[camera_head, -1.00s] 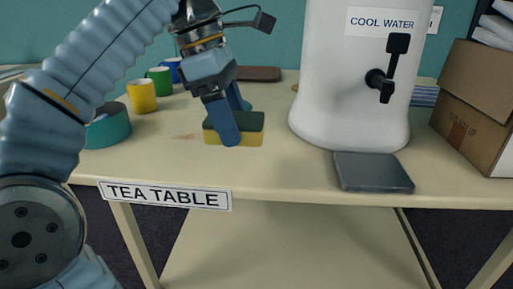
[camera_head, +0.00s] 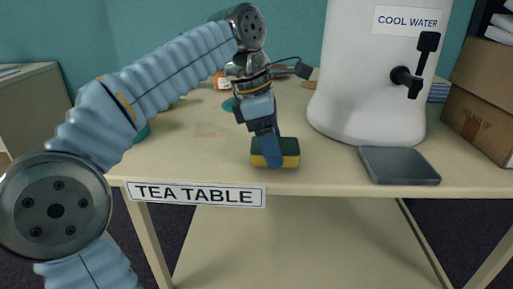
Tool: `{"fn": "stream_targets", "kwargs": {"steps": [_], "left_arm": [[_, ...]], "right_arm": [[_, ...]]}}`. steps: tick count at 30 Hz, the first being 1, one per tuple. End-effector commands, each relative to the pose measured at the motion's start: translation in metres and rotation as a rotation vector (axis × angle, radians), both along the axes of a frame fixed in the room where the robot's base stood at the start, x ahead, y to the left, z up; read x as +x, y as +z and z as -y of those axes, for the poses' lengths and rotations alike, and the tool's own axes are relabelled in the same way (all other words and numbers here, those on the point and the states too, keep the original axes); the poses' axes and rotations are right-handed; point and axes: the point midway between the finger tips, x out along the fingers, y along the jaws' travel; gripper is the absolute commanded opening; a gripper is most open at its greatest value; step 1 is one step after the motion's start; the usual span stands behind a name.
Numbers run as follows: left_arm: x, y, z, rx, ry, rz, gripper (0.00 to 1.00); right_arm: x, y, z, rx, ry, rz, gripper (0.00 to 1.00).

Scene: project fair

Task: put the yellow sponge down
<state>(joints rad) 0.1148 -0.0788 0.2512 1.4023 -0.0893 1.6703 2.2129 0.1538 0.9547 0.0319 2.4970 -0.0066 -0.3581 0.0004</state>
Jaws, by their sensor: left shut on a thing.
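The yellow sponge (camera_head: 289,160) has a dark green top layer and a yellow lower layer. It is at the front of the tea table (camera_head: 330,182), close to the front edge and right of the sign. My left gripper (camera_head: 272,150) points down and is shut on the sponge, with one blue finger across its near side. The far finger is hidden. I cannot tell whether the sponge touches the tabletop or is just above it. My right gripper is not in view.
A white water dispenser (camera_head: 363,80) labelled COOL WATER stands behind right, with a black tap. A grey drip tray (camera_head: 399,165) lies right of the sponge. A cardboard box (camera_head: 480,105) is at the far right. A teal bowl (camera_head: 142,133) is partly hidden by my arm.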

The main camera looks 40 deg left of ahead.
Motion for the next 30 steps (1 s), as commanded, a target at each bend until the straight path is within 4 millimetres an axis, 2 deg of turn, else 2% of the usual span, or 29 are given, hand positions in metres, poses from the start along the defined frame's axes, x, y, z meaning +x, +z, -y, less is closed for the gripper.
{"fn": "stream_targets", "kwargs": {"steps": [3, 13, 14, 18, 19, 26, 30], "left_arm": [[0.0073, -0.0084, 0.0068, 0.0, 0.0, -0.001, 0.37], [0.0075, -0.0117, 0.007, -0.001, 0.001, 0.0, 0.37], [0.0075, -0.0118, 0.007, -0.001, 0.001, 0.0, 0.67], [0.0074, -0.0111, 0.0069, -0.001, 0.001, 0.0, 0.88], [0.0075, -0.0111, 0.0069, -0.001, 0.001, 0.0, 0.91], [0.0075, -0.0107, 0.0069, -0.001, 0.001, 0.0, 0.91], [0.004, -0.0038, 0.0046, -0.001, 0.001, 0.001, 0.91]], "right_arm": [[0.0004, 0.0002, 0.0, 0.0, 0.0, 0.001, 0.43], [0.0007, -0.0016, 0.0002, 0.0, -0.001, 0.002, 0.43], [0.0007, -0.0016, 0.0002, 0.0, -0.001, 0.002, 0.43], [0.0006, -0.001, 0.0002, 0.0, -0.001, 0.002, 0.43], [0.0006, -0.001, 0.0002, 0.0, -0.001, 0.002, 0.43], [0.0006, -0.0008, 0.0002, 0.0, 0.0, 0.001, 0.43], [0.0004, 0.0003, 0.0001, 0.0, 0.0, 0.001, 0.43]]}}
